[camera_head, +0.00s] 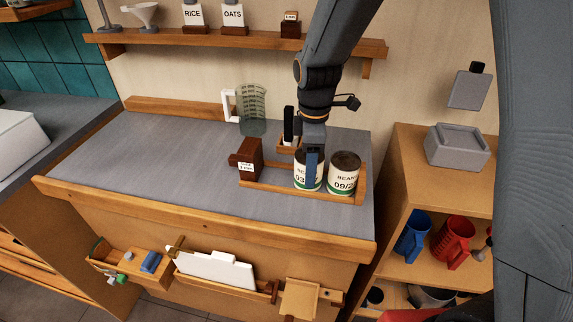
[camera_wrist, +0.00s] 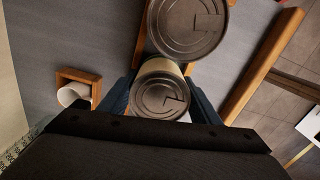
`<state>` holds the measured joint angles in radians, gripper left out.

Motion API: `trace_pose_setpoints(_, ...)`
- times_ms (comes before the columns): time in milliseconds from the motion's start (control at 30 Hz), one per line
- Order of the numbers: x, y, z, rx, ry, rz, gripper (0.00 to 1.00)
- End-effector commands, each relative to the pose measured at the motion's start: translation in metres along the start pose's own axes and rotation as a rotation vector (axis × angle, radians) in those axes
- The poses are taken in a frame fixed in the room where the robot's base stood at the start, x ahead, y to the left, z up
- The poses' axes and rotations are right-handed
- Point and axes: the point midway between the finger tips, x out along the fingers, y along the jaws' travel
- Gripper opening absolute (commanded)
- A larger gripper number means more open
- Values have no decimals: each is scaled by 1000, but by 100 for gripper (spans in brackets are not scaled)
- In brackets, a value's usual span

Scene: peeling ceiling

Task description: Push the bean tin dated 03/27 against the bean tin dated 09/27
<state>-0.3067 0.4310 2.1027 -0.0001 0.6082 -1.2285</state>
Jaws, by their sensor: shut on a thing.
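The bean tin dated 03/27 (camera_head: 299,183) stands upright on the left of the pair, with part of its label hidden behind a blue finger. The bean tin dated 09/27 (camera_head: 344,175) stands upright just to its right. My gripper (camera_head: 311,168) comes down from above and is shut on the 03/27 tin. In the wrist view, the 03/27 tin's lid (camera_wrist: 160,97) lies between my fingers (camera_wrist: 160,105), and the 09/27 tin's lid (camera_wrist: 187,25) is right beside it. The tins are very close; I cannot tell whether they touch.
A wooden rail (camera_head: 276,191) runs along the tins' front, with an end piece (camera_head: 363,183) at the right. A brown block with a label (camera_head: 246,158) stands left. A measuring jug (camera_head: 252,110) stands behind. The counter's left (camera_head: 150,150) is clear.

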Motion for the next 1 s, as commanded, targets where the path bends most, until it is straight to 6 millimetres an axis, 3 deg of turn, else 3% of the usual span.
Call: trace_pose_setpoints(1000,0,-2,15,0,0,0,30)
